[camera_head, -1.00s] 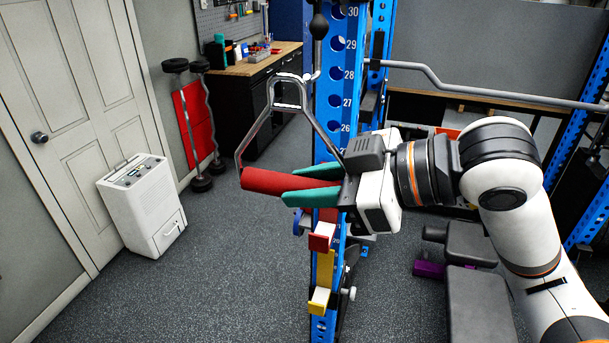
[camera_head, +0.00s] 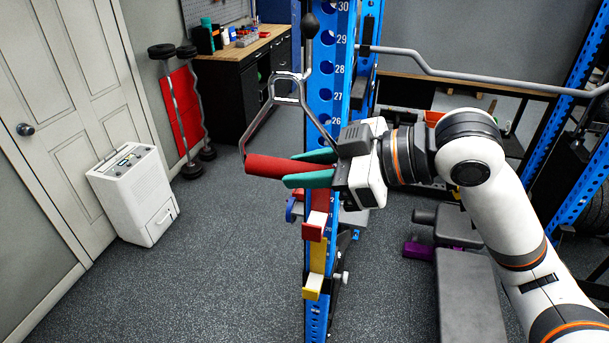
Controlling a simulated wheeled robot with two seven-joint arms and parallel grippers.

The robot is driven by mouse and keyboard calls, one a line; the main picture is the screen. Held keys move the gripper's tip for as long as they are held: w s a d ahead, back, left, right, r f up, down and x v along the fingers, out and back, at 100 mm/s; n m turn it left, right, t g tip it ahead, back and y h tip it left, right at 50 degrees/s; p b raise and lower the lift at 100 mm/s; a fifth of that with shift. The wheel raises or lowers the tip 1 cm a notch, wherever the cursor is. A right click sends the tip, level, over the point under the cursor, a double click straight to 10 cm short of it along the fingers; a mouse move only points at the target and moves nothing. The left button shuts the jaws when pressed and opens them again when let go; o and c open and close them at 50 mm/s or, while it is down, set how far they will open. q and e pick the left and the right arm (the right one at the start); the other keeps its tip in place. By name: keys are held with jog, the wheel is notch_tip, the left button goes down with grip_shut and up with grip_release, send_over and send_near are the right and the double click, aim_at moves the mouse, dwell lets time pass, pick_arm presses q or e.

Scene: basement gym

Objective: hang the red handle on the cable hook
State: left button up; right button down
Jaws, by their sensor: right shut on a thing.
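The red handle (camera_head: 270,166) is a red grip bar on a grey metal frame that narrows to a squared loop at its top (camera_head: 286,77). My right gripper (camera_head: 289,169) is shut on the right part of the red grip with its teal fingers and holds it in the air in front of the blue rack post. The cable hook (camera_head: 305,73) hangs beneath a black ball (camera_head: 310,25), right beside the loop. I cannot tell whether the loop and hook touch or are engaged. My left gripper is not in view.
The blue numbered rack post (camera_head: 325,100) stands close behind the handle, with red and yellow blocks lower down. A grey bar (camera_head: 470,83) runs to the right. A bench (camera_head: 465,290) stands lower right. A white dehumidifier-like box (camera_head: 135,195) stands left on open floor.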

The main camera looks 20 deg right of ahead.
jog(key=shift+w+d+f+b, duration=0.25)
jog(key=shift+w+d, duration=0.3)
jog(key=shift+w, duration=0.2)
jog(key=shift+w+d+f+b, duration=0.15)
jog(key=shift+w+d+b, duration=0.15)
jog(key=shift+w+d, duration=0.35)
jog(key=shift+w+d+f+b, duration=0.25)
jog(key=shift+w+d, duration=0.15)
jog(key=shift+w, duration=0.45)
jog(key=c, duration=1.1)
grip_release()
jog(key=shift+o, duration=0.2)
